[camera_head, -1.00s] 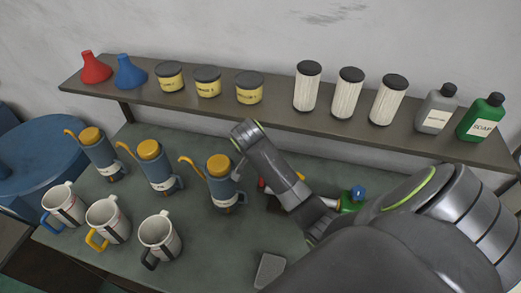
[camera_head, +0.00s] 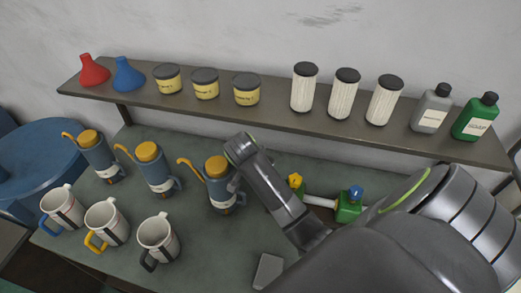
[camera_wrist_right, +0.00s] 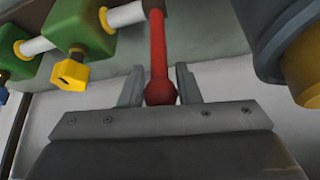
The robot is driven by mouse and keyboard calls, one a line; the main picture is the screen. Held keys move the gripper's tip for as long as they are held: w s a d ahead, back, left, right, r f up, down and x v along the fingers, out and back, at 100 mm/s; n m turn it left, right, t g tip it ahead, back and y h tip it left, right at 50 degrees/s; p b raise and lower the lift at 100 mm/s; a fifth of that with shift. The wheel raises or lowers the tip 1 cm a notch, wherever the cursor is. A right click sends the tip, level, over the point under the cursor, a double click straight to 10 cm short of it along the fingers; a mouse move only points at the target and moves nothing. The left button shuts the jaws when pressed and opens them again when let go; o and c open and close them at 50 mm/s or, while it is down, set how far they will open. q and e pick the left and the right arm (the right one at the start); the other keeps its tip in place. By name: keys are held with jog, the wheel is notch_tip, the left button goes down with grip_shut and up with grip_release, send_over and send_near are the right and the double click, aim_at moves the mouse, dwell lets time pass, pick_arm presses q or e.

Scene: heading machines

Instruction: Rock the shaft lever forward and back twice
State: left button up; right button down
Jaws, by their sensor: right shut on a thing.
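The red shaft lever (camera_wrist_right: 158,60) stands between the two fingers of my right gripper (camera_wrist_right: 158,88) in the right wrist view. The fingers are shut on its round red knob end. The lever meets a white shaft (camera_wrist_right: 125,15) that runs through green blocks (camera_wrist_right: 82,28). In the head view the shaft (camera_head: 320,201) and a green block with a blue knob (camera_head: 349,207) show beside my right arm. The lever and my right gripper are hidden behind the arm there. My left gripper is in neither view.
A yellow knob (camera_head: 295,181) sits by the shaft. Blue oil cans with yellow lids (camera_head: 219,168) stand close left of my right arm, with mugs (camera_head: 158,240) in front. A grey block (camera_head: 268,270) lies near the table front. A shelf (camera_head: 270,118) with containers runs behind.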

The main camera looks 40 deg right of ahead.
jog(key=shift+s+a+t+h, duration=0.5)
jog(key=shift+a+h, duration=0.05)
jog(key=shift+h, duration=0.05)
jog(key=c, duration=1.4)
grip_release()
